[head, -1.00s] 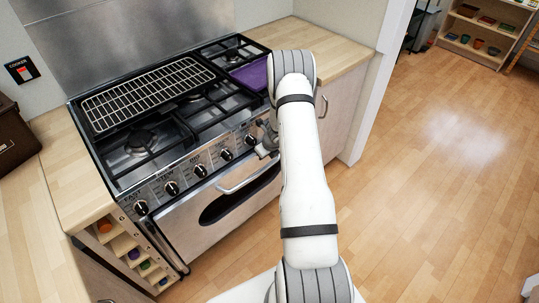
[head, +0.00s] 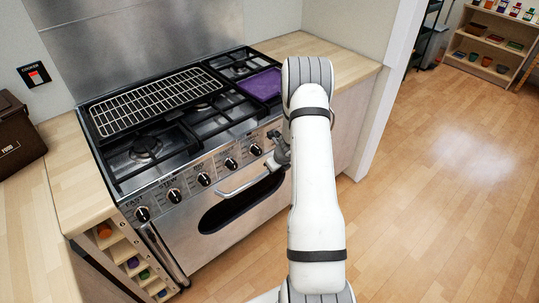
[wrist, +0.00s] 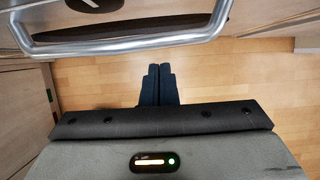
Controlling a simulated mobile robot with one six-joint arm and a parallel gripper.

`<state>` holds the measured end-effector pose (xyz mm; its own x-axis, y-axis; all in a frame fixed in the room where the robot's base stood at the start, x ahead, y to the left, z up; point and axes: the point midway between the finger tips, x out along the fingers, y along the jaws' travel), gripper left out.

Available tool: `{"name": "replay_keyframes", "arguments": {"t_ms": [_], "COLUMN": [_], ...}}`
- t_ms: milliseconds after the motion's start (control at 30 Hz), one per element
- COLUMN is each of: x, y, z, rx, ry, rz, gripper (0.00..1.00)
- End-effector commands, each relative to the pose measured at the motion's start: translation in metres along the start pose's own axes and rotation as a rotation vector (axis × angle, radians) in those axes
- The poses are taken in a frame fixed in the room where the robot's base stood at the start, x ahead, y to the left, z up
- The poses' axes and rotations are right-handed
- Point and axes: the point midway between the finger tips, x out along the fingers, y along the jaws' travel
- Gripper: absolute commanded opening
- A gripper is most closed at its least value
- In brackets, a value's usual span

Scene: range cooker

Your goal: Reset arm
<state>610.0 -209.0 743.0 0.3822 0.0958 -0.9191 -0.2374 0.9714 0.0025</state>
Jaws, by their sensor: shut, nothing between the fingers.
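My gripper (wrist: 159,85) shows in the wrist view with its two dark fingers together and nothing between them. It points down past the oven door handle (wrist: 130,42) toward the wooden floor, and the handle lies ahead of the fingers. In the head view my white arm reaches forward in front of the range cooker (head: 235,210), and its wrist part is close to the right end of the oven handle (head: 243,183). The fingers are hidden in the head view. I cannot tell whether the gripper touches the handle.
A wire rack (head: 158,101) and a purple tray (head: 261,85) lie on the hob. A brown box (head: 18,135) stands on the left worktop (head: 75,185). A small rack with coloured items is below it. Open floor (head: 450,200) spreads to the right, with shelves (head: 495,45) beyond.

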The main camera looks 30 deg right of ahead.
Motion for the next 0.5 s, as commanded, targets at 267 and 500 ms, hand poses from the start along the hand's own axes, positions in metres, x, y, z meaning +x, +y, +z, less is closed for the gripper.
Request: {"name": "replay_keyframes", "arguments": {"t_ms": [267, 500], "x": [-0.048, -0.066], "y": [-0.001, 0.000], "z": [0.043, 0.060], "rx": [-0.004, -0.003], "ry": [-0.004, -0.002], "rz": [-0.003, -0.002], "gripper": [0.00, 0.00]}}
